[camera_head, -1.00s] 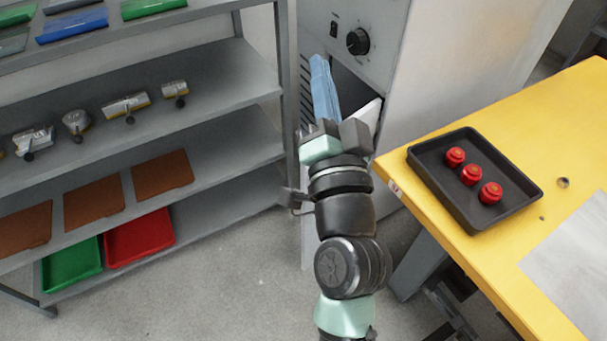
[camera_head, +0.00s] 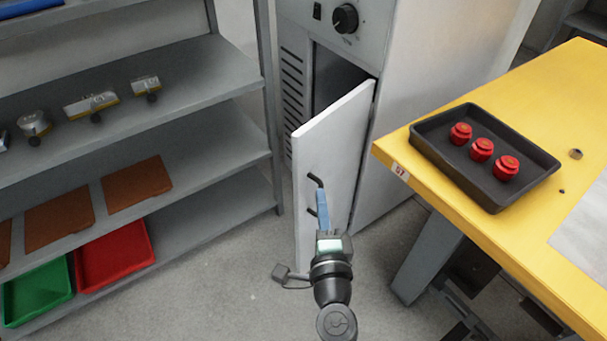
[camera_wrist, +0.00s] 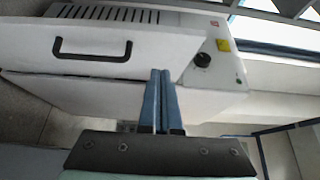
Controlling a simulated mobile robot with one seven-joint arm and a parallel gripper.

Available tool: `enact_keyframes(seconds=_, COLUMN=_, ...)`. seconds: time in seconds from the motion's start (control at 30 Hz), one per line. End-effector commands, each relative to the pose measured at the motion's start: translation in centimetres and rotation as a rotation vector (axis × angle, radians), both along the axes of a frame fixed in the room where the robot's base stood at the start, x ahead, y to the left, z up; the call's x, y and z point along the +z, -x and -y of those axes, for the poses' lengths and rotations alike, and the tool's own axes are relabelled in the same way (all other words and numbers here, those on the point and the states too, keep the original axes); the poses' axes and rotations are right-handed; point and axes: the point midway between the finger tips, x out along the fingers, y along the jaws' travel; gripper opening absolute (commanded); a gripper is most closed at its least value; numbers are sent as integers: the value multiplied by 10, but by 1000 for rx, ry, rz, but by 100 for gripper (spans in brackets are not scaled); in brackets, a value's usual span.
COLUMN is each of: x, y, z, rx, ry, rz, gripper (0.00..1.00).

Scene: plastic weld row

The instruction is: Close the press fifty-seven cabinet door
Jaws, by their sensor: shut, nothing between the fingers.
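The cabinet door (camera_head: 331,160) is white and stands partly open, swung out toward me from the grey cabinet (camera_head: 410,110). A dark opening (camera_head: 339,75) shows behind its upper edge. A black bar handle (camera_head: 314,180) is on the door's outer face. In the wrist view the door (camera_wrist: 130,40) and handle (camera_wrist: 92,50) lie at the upper left. My gripper (camera_head: 322,196) has blue fingers, shut together and empty. It is in front of the door's face, overlapping the lower part of the handle in the head view; I cannot tell whether it touches. The fingers (camera_wrist: 162,75) also show in the wrist view.
A yellow table (camera_head: 400,160) marked 57 stands close at the right, with a black tray (camera_head: 435,140) holding red knobs (camera_head: 482,150). A grey shelf rack (camera_head: 225,70) stands at the left. The floor (camera_head: 215,290) between them is clear.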

Motion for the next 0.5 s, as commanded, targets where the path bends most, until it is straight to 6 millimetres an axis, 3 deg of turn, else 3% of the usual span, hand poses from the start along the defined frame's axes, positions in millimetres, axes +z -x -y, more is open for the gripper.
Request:
enact_keyframes(seconds=0.23, x=0, y=-44, z=-5, rx=1, ry=0, rz=2, gripper=0)
enact_keyframes(seconds=0.5, x=0, y=-66, z=-31, rx=2, ry=0, rz=0, gripper=0)
